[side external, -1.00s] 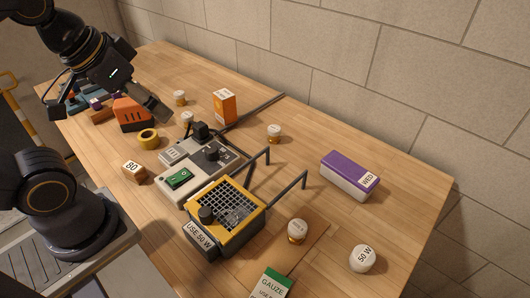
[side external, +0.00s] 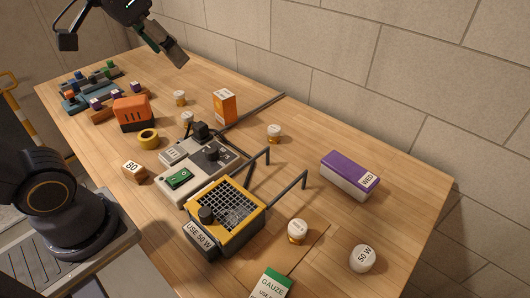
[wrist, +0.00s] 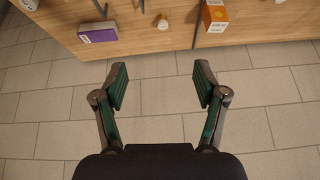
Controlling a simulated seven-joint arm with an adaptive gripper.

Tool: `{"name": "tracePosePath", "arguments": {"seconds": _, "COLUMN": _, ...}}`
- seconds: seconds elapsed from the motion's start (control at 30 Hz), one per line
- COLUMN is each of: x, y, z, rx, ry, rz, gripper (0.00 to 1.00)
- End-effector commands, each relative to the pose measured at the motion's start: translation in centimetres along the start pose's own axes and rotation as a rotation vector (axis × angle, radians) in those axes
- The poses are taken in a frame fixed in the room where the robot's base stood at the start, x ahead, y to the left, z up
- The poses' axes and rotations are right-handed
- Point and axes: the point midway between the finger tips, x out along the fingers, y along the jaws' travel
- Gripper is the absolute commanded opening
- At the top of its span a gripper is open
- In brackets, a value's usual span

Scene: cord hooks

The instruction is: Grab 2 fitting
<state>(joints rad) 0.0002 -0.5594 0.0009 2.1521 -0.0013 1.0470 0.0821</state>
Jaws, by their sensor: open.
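My gripper (side external: 120,45) is open and empty, raised above the far left end of the table near the wall. In the wrist view my gripper (wrist: 160,84) has its two fingers wide apart over floor tiles. Small dark pieces with coloured tops sit at the table's far left: a green-topped one (side external: 110,65) on a teal tray (side external: 72,105), and purple-topped ones (side external: 136,87) by a brown rack (side external: 103,115). Their markings are too small to read, so I cannot tell which is a 2 fitting.
An orange slotted block (side external: 132,113), yellow ring (side external: 148,138) and orange carton (side external: 224,106) stand nearby. A grey switch unit (side external: 205,178), yellow-framed grid box (side external: 228,205) with upright hooked rods, and purple-lidded box (side external: 350,172) lie nearer. Bare wood shows at right.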

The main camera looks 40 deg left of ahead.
Motion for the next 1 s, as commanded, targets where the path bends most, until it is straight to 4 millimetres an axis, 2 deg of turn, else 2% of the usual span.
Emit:
{"name": "tracePosePath", "arguments": {"seconds": 0.03, "x": 0.2, "y": -0.2, "z": -2.6, "rx": 0.012, "ry": -0.023, "rz": 0.003, "gripper": 0.71}}
{"name": "tracePosePath", "arguments": {"seconds": 0.13, "x": 1.2, "y": -0.6, "z": -7.3, "rx": 0.035, "ry": -0.068, "rz": 0.008, "gripper": 0.71}}
{"name": "tracePosePath", "arguments": {"seconds": 0.23, "x": 3.6, "y": -0.9, "z": -11.7, "rx": 0.056, "ry": -0.122, "rz": 0.015, "gripper": 0.71}}
{"name": "tracePosePath", "arguments": {"seconds": 0.37, "x": 8.8, "y": -1.3, "z": -16.2, "rx": 0.079, "ry": -0.203, "rz": 0.026, "gripper": 0.71}}
{"name": "tracePosePath", "arguments": {"seconds": 0.4, "x": 10.8, "y": -1.4, "z": -17.2, "rx": 0.084, "ry": -0.230, "rz": 0.030, "gripper": 0.71}}
{"name": "tracePosePath", "arguments": {"seconds": 0.47, "x": 14.0, "y": -1.4, "z": -18.4, "rx": 0.090, "ry": -0.270, "rz": 0.035, "gripper": 0.71}}
{"name": "tracePosePath", "arguments": {"seconds": 0.57, "x": 19.4, "y": -1.5, "z": -19.2, "rx": 0.096, "ry": -0.336, "rz": 0.044, "gripper": 0.71}}
{"name": "tracePosePath", "arguments": {"seconds": 0.6, "x": 21.4, "y": -1.5, "z": -19.2, "rx": 0.097, "ry": -0.360, "rz": 0.047, "gripper": 0.71}}
{"name": "tracePosePath", "arguments": {"seconds": 0.7, "x": 25.7, "y": -1.4, "z": -18.4, "rx": 0.097, "ry": -0.415, "rz": 0.054, "gripper": 0.71}}
{"name": "tracePosePath", "arguments": {"seconds": 0.8, "x": 28.6, "y": -1.3, "z": -17.0, "rx": 0.096, "ry": -0.468, "rz": 0.060, "gripper": 0.71}}
{"name": "tracePosePath", "arguments": {"seconds": 1.0, "x": 31.4, "y": -1.1, "z": -15.1, "rx": 0.096, "ry": -0.503, "rz": 0.064, "gripper": 0.71}}
